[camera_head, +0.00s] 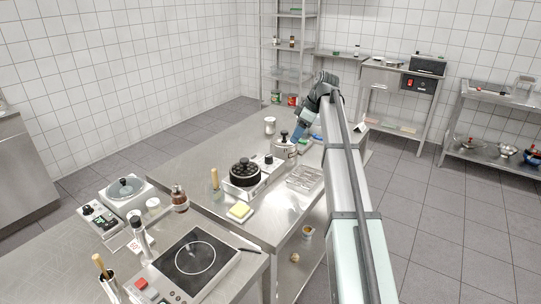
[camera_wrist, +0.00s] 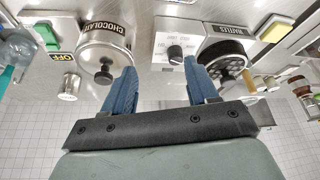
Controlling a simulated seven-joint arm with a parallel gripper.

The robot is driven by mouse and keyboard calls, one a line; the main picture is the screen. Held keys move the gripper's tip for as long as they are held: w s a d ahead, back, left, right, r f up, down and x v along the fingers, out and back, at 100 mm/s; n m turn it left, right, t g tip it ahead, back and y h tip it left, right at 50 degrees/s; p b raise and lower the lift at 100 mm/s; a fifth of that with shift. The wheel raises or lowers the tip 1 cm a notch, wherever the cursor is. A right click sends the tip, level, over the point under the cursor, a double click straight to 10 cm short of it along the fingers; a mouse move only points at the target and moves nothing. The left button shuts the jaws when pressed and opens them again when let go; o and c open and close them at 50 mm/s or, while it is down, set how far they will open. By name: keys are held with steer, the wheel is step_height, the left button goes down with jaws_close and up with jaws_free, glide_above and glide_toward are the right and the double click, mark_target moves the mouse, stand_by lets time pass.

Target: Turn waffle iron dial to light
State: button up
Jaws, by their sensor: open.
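The waffle iron (camera_head: 243,176) stands on the steel table, with a black round lid on a white base. Its black dial (camera_head: 268,158) sits on the base's white panel; in the wrist view the dial (camera_wrist: 176,54) shows with small lettering around it, too small to read. The black waffle plate (camera_wrist: 226,58) shows right of the dial, partly behind a finger. My gripper (camera_head: 298,131) is open and empty beside the chocolate pot. In the wrist view my blue fingertips (camera_wrist: 159,65) are spread, with the dial in the gap, nearer the right finger. They appear apart from it.
The steel chocolate pot (camera_head: 285,149) with a black knob stands close to my gripper, and shows left in the wrist view (camera_wrist: 103,48). A yellow block (camera_head: 239,211), a clear tray (camera_head: 304,179) and an induction plate (camera_head: 194,257) stand nearby. A metal canister (camera_head: 270,126) stands behind.

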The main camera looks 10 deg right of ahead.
mark_target(270, 156)
steer(key=a+r+n, duration=0.1)
steer(key=a+r, duration=0.2)
steer(key=a, duration=0.2)
steer(key=shift+g, duration=0.3)
steer(key=x, duration=1.3)
steer(key=shift+w+f, duration=0.2)
steer(key=shift+f, duration=0.05)
steer(key=c, duration=1)
